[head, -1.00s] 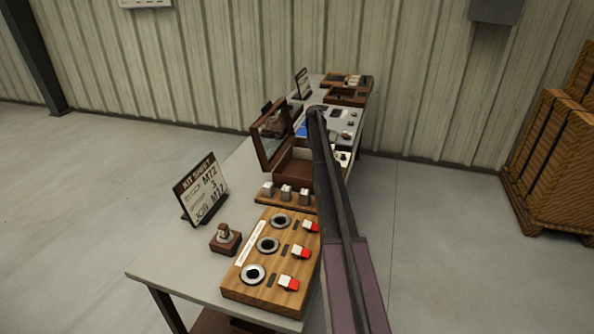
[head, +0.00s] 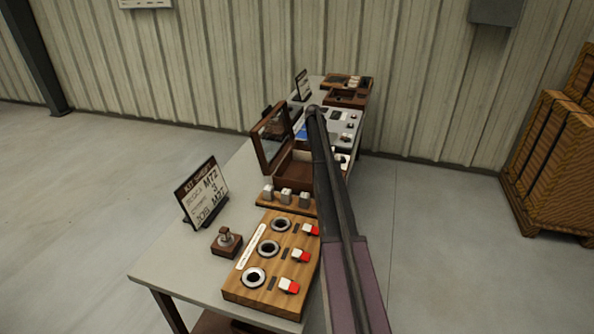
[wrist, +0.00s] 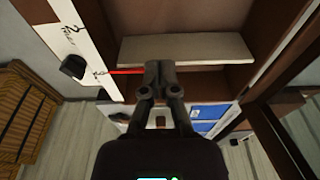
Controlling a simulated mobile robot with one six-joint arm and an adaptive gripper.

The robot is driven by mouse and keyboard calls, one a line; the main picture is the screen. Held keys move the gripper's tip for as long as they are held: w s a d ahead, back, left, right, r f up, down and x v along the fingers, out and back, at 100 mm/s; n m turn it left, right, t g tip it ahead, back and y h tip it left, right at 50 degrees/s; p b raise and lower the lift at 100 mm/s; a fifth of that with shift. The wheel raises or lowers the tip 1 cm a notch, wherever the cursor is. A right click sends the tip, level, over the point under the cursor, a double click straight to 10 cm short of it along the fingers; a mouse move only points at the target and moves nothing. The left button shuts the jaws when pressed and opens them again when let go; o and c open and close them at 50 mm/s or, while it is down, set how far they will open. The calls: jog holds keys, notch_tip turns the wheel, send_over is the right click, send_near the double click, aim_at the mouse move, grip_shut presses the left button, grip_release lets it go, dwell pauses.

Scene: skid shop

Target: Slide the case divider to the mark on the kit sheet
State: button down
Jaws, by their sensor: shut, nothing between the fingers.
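The open brown case (head: 292,172) stands on the table in the head view, with its glazed lid tilted up at the left. In the wrist view, a pale board (wrist: 190,49), seemingly the divider, lies across the brown interior. A white marked strip (wrist: 88,45) runs along the left side; its writing is hard to read. A thin red line (wrist: 122,72) reaches from the strip towards my gripper (wrist: 158,68). My gripper is shut and empty, just below the board in the picture; contact cannot be told. The kit sheet (head: 205,192) stands upright, showing "M72" and "3". My arm hides my gripper in the head view.
A wooden board (head: 270,262) with several rings and red-white switches lies at the table's front. A small stamp-like piece (head: 227,240) sits beside it. A rack of metal blocks (head: 286,198) stands before the case. Striped crates (head: 555,150) stand right, across clear floor.

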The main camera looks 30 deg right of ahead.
jog(key=shift+r+p, duration=2.65)
jog(key=shift+r, duration=0.3)
jog(key=s+a+n, duration=0.2)
jog(key=s+a, duration=0.9)
jog(key=a, duration=0.4)
jog(key=s+a+n, duration=0.2)
jog(key=s+a, duration=0.9)
jog(key=a, duration=0.4)
jog(key=s+a+n, duration=0.1)
jog(key=s+a, duration=0.5)
jog(key=s, duration=0.3)
jog(key=s+a+n, duration=0.2)
jog(key=s+a, duration=0.4)
jog(key=s, duration=0.3)
jog(key=s+a+n+g+y, duration=0.1)
jog(key=s+a+n, duration=0.1)
jog(key=s+a, duration=0.4)
jog(key=s, duration=0.3)
jog(key=shift+s+f, duration=0.15)
jog(key=shift+s, duration=0.05)
